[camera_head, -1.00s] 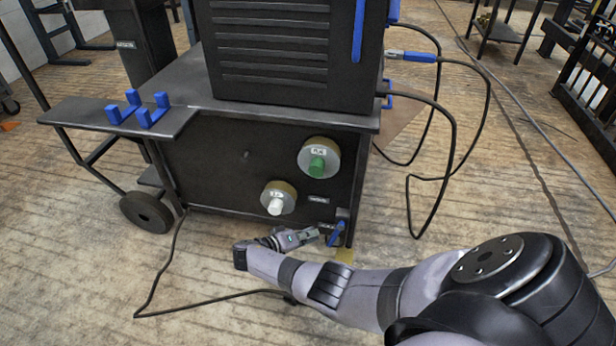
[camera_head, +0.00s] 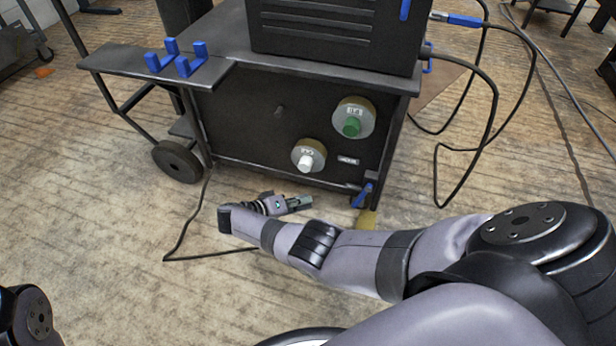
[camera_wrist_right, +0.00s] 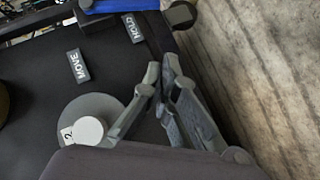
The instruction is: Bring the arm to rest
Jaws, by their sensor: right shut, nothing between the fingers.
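My right arm reaches in from the lower right in the head view. Its gripper (camera_head: 300,203) is low in front of the dark cart panel (camera_head: 235,125), left of a blue lever (camera_head: 362,196) and apart from it. In the right wrist view the gripper's fingers (camera_wrist_right: 165,72) are closed together with nothing between them. A blue bar (camera_wrist_right: 120,5) crosses the top of that view near labels reading MOVE (camera_wrist_right: 77,66) and HOLD (camera_wrist_right: 132,28). A joint of my left arm shows at the lower left of the head view; its gripper is out of frame.
The panel carries a green knob (camera_head: 352,127) and a white knob (camera_head: 305,163) on round dials. Blue brackets (camera_head: 176,58) stand on the side shelf. A black cable (camera_head: 185,240) lies on the floor by the wheel (camera_head: 178,161). Cables (camera_head: 490,120) hang at right. Floor at left is open.

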